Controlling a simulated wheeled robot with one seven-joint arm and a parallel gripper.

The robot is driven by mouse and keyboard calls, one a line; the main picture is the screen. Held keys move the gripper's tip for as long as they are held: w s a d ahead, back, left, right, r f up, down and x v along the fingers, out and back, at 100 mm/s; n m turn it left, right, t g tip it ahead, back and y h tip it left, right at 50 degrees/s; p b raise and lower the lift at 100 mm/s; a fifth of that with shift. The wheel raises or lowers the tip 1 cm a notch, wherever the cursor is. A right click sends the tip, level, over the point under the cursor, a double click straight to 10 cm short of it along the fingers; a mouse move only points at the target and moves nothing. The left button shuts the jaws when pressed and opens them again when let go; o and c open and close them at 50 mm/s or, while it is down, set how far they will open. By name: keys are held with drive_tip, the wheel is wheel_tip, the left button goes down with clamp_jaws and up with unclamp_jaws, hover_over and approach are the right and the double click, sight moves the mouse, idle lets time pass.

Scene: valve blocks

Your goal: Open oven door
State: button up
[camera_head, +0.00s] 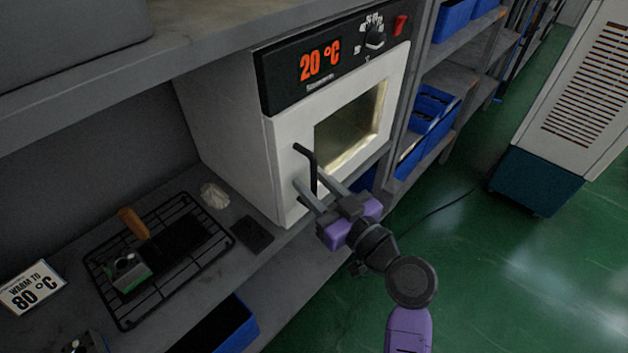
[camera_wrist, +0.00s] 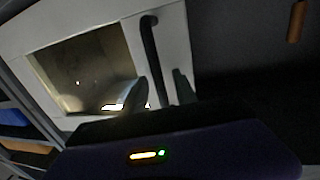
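The white oven (camera_head: 225,130) stands on a grey shelf, with a black panel (camera_head: 290,75) reading 20 °C. Its white door (camera_head: 292,130) has a glass window (camera_head: 350,130) and looks shut. A black bar handle (camera_head: 308,155) is at the door's left side; it also shows in the wrist view (camera_wrist: 152,55). My gripper (camera_head: 306,174) is at the handle's lower part, its two fingers on either side of the bar. In the wrist view, gaps show between the fingers (camera_wrist: 158,92) and the handle, so it is open around the bar. The handle's lower end is hidden in the wrist view.
A black wire rack (camera_head: 185,270) with a small block (camera_head: 128,272) and an orange-handled item (camera_head: 133,222) lies left of the oven. A sign (camera_head: 32,288) reads "WARM TO 80 °C". Blue bins (camera_head: 432,105) fill shelves at right. Green floor in front is open.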

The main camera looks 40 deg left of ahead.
drive_tip(key=shift+c, duration=0.4)
clamp_jaws()
idle(1.1)
